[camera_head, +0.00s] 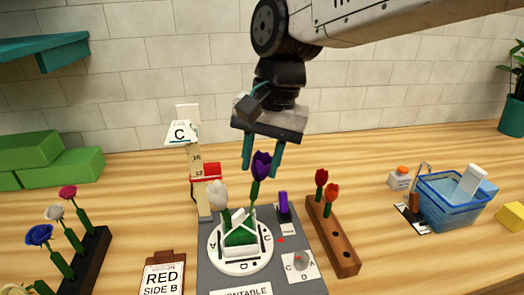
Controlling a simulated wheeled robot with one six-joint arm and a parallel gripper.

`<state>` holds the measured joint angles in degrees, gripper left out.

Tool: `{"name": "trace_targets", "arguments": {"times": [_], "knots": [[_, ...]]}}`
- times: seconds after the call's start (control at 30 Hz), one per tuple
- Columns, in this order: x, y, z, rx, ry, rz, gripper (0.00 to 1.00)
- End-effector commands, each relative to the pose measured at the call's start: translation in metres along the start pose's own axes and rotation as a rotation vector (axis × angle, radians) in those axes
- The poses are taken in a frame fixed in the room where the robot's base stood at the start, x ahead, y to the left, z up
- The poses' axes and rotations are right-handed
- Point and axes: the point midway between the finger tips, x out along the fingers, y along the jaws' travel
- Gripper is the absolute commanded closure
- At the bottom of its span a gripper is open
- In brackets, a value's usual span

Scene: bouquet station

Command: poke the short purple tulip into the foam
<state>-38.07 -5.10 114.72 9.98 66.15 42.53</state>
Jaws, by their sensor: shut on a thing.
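The purple tulip (261,165) is upright between the fingers of my gripper (262,162), which is shut on it. Its green stem points down over the green foam (240,237). I cannot tell whether the stem's lower end touches the foam or hangs above it. The foam sits in a white round holder (262,258) with letters on its rim and white bars across the foam. A white tulip (217,194) stands at the left side of the foam.
A height gauge (198,185) with a C sign (181,133) stands behind the holder. A wooden rack (333,237) with red tulips is at right, near a blue basket (455,205). A dark rack (88,262) with several flowers and a clipboard (164,277) are at left.

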Motion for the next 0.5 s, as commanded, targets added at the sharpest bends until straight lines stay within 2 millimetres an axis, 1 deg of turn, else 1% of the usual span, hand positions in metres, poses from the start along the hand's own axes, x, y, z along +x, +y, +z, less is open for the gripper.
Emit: {"name": "trace_targets", "arguments": {"times": [0.3, 0.5], "knots": [[0.018, -0.001, 0.001, -0.003, -0.002, 0.002, 0.77], [0.017, -0.002, 0.001, -0.004, -0.001, 0.001, 0.77]]}}
